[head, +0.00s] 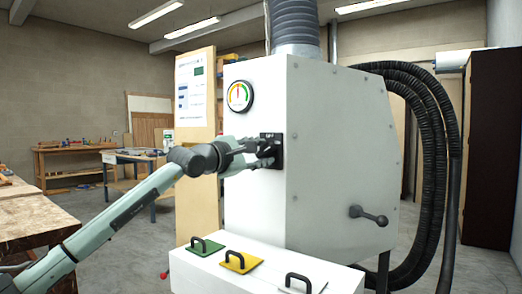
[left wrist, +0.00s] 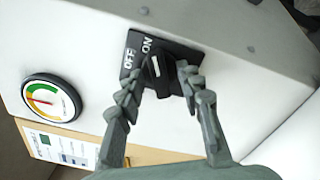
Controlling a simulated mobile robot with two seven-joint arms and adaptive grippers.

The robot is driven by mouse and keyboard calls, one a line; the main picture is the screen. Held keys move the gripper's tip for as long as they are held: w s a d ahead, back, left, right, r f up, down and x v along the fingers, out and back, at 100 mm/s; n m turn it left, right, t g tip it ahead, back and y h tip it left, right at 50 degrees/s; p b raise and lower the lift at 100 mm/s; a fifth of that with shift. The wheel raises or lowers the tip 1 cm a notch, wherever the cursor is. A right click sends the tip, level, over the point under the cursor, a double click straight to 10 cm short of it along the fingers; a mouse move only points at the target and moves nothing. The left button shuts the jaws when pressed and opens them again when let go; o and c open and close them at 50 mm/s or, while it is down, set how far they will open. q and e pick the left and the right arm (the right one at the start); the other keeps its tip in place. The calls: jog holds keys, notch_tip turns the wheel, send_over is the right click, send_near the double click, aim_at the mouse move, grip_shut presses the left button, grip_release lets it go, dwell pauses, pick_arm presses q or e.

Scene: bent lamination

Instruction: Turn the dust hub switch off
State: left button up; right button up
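The dust hub (head: 330,150) is a large white cabinet. Its black switch plate (head: 279,139) is on the front face, partly hidden by my left gripper (head: 262,152). In the left wrist view the switch plate (left wrist: 178,50) bears the labels OFF and ON, and the black knob (left wrist: 158,72) has a white mark that points toward ON. My left gripper (left wrist: 160,76) is open, with one finger on each side of the knob. A small gap seems to show beside the knob; contact is not clear. My right gripper is out of view.
A round gauge (head: 240,96) sits up and left of the switch; it also shows in the left wrist view (left wrist: 52,98). Below are green (head: 205,247), yellow (head: 240,262) and grey (head: 300,284) handled plates on a white ledge. A wooden bench (head: 30,218) stands at left.

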pick_arm(q)
jog(key=shift+w+d, duration=0.1)
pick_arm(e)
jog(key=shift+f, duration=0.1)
pick_arm(q)
grip_shut()
